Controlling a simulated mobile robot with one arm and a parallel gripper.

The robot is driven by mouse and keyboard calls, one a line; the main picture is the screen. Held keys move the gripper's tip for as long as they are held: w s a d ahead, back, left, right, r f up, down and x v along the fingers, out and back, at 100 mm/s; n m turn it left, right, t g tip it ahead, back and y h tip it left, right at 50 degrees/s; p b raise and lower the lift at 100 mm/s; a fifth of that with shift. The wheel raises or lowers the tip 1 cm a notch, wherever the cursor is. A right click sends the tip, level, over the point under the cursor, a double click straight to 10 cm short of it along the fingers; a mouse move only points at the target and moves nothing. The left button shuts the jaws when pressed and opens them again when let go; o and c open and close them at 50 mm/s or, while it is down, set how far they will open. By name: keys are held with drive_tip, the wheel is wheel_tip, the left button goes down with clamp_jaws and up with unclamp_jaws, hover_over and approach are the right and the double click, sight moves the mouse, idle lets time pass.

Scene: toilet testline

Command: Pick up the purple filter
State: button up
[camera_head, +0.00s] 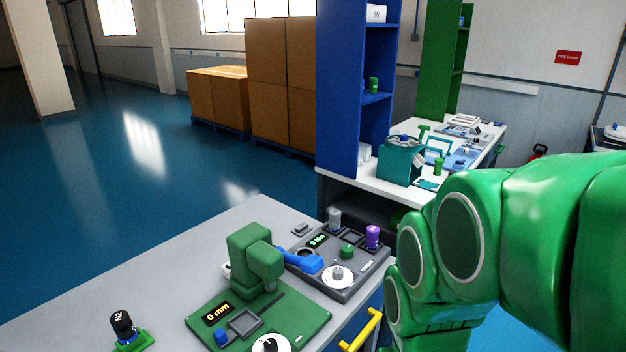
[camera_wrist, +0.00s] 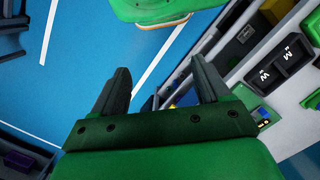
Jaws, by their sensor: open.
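The purple filter (camera_head: 372,236) is a small upright cylinder at the back right of a dark grey test panel (camera_head: 345,286) on the near bench. A grey cylinder (camera_head: 335,218) and a green one (camera_head: 347,251) stand near it. My green arm fills the right of the head view, and its gripper is not visible there. In the wrist view my gripper (camera_wrist: 160,88) has its two dark fingers spread apart with nothing between them. It points over the blue floor, and I cannot make out the purple filter in that view.
A tall blue shelf (camera_head: 340,90) and a second bench are behind. The bench's left part is mostly clear.

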wheel_tip(320, 180, up, 5)
drive_tip(key=w+a+r+m+t+y, duration=0.1)
drive_tip(key=w+a+r+m+y, duration=0.2)
drive_tip(key=w, duration=0.8)
drive_tip(key=w+a+m+t+y, duration=0.25)
drive_tip(key=w+a+m, duration=0.3)
drive_tip(key=w, duration=0.65)
drive_tip(key=m+t+y, duration=0.2)
drive_tip(key=m+t, duration=0.8)
drive_tip(key=m, duration=1.1)
hover_over(368, 236)
drive_tip(key=s+d, duration=0.4)
drive_tip(key=d, duration=0.1)
wheel_tip(368, 236, down, 4)
drive_tip(key=shift+g, duration=0.25)
drive_tip(key=f, duration=2.2)
drive_tip(key=shift+a+f, duration=0.3)
drive_tip(key=shift+f, duration=0.45)
drive_tip(key=shift+w+a+f, duration=0.1)
drive_tip(key=shift+w+a, duration=0.1)
drive_tip(key=shift+w, duration=0.05)
drive_tip(key=shift+w+d+x, duration=0.15)
drive_tip(key=shift+x, duration=1.65)
drive_tip(key=shift+w+d+x, duration=0.15)
drive_tip(key=shift+x, duration=1.6)
